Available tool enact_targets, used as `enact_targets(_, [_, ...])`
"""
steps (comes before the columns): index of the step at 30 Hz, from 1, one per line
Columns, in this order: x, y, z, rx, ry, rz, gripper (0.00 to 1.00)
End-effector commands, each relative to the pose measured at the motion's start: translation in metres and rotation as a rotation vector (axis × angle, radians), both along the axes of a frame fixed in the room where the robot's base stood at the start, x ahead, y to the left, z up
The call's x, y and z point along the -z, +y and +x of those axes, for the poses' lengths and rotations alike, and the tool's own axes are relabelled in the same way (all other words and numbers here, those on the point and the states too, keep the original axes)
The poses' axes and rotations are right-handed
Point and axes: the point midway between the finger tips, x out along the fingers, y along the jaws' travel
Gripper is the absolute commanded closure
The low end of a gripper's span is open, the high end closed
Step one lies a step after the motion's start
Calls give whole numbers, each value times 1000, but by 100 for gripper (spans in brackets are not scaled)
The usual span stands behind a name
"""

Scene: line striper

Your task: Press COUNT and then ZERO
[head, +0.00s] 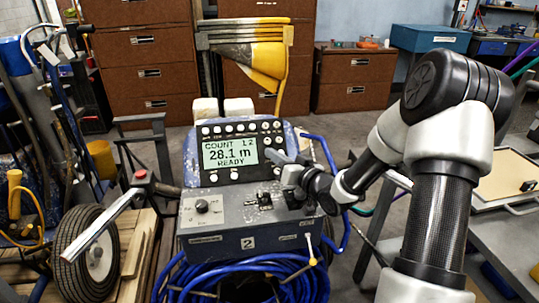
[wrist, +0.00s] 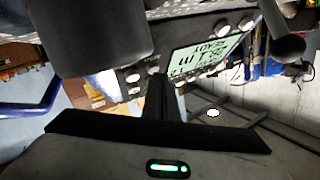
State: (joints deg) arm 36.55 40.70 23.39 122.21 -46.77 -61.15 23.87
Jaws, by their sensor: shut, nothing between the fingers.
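The line striper's control panel (head: 203,130) has a lit screen (head: 230,153) reading "COUNT", what looks like "12", "28.1 m" and "READY". Round pale buttons (head: 241,127) run along its top, with more beside and below the screen. Their labels are too small to read, so I cannot tell which are COUNT and ZERO. My gripper (head: 275,157) is shut and empty at the panel's right side, hiding some of the buttons there. In the wrist view the shut fingers (wrist: 160,97) point at the panel, near the tilted screen (wrist: 205,50). I cannot tell whether they touch a button.
Below the panel is a grey box (head: 240,214) with a knob (head: 202,206) and a lever. Coiled blue hose (head: 250,278) lies in front. A wheel (head: 90,250) stands at left, a grey bench (head: 500,235) at right. Brown drawer cabinets (head: 145,65) stand behind.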

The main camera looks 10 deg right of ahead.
Motion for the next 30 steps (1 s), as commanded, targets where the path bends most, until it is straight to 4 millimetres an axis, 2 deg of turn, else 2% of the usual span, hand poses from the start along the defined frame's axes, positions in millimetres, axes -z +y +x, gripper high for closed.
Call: enact_targets(30, [10, 0, 4, 0, 4, -2, 100])
